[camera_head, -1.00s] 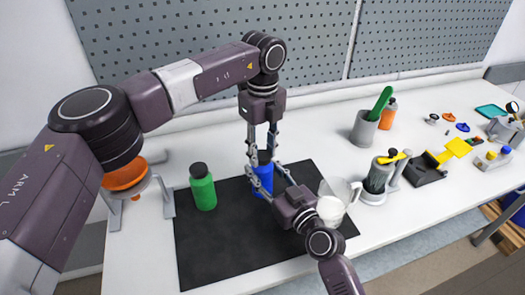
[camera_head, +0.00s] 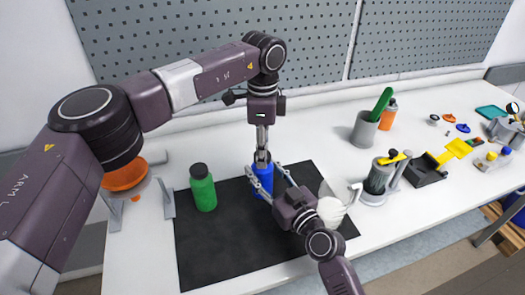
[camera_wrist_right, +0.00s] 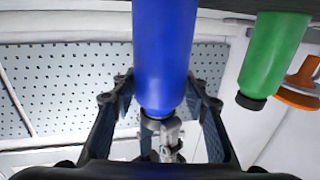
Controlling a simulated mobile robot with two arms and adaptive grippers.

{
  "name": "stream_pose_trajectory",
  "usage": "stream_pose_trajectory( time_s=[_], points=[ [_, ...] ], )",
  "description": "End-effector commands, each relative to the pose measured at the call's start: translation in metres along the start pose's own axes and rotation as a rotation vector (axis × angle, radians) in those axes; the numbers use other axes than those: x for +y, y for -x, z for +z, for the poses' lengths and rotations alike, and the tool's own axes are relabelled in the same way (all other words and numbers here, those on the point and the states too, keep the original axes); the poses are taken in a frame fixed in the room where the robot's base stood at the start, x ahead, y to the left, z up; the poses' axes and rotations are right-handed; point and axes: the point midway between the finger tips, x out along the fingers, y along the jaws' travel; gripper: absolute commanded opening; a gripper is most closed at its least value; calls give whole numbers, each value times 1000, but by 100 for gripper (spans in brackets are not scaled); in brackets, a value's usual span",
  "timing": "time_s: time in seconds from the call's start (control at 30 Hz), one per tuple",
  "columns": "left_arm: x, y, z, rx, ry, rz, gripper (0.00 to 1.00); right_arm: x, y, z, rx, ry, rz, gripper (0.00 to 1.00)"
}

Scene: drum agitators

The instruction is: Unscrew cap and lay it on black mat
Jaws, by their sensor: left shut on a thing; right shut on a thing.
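A blue bottle (camera_head: 264,183) stands on the black mat (camera_head: 225,250) near its back edge. My left gripper (camera_head: 262,157) comes down from above and is shut on the bottle's black cap, which its fingers mostly hide in the head view. The cap (camera_wrist_right: 157,113) shows at the bottle's end in the right wrist view, with the left fingers at it. My right gripper (camera_head: 268,179) is shut on the blue bottle's body from the front right; the bottle (camera_wrist_right: 165,50) lies between its fingers in the right wrist view.
A green bottle (camera_head: 202,188) with a black cap stands on the mat's left part. A white container (camera_head: 331,209) is at the mat's right edge. An orange bowl (camera_head: 126,177) on a stand is at left. The mat's front left is bare.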

Motion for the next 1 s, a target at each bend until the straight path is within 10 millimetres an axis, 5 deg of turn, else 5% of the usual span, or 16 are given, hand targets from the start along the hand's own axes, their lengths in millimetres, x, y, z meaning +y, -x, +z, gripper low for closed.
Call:
stream_pose_trajectory(
  time_s=[1.0],
  points=[
    [0,22,0,0,-1,1,3,1,0,-1,2,0,1,0]
  ],
)
